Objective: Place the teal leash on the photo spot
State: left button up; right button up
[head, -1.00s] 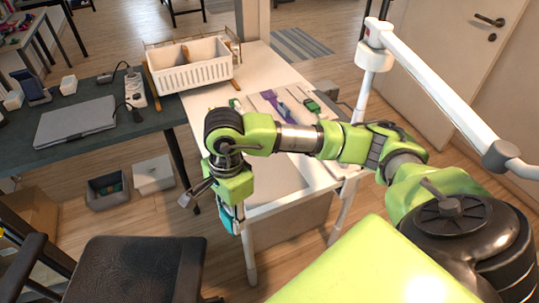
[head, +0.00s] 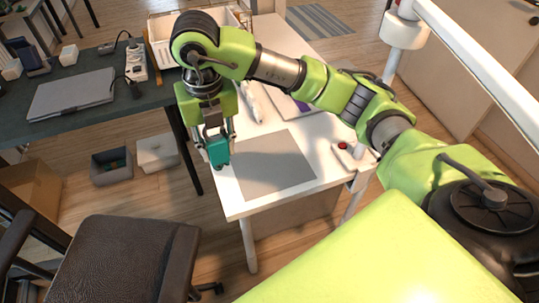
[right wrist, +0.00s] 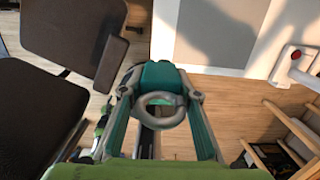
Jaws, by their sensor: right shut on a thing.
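My right gripper (head: 217,148) points down and is shut on the teal leash (head: 218,153), a compact teal bundle at its fingertips. In the right wrist view the leash (right wrist: 160,74) shows as a teal block between the fingertips, with a grey ring in front of it. The grey square on the white table, which looks like the photo spot (head: 275,168), lies just right of the leash in the head view. The leash is by the table's left edge; its height is hard to tell. The square also shows in the right wrist view (right wrist: 220,32). My left gripper is out of view.
The white table (head: 236,204) has a pale bin (head: 165,28) at the back, partly behind my arm. A white box with a red button (head: 347,155) sits right of the square. A dark chair (head: 125,260) stands at the front left. A dark desk holds a laptop (head: 72,94).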

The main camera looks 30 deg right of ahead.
jog(key=w+d+f+p, duration=0.1)
jog(key=d+f, duration=0.3)
jog(key=w+d+f+p, duration=0.1)
jog(key=w+d+f, duration=0.1)
jog(key=d+f, duration=0.2)
jog(key=w+d+f+p, duration=0.1)
jog(key=d+f, duration=0.3)
jog(key=d, duration=0.1)
jog(key=shift+w, duration=0.15)
jog(key=shift+f, duration=0.45)
jog(key=shift+f, duration=0.15)
jog(key=o, duration=1.1)
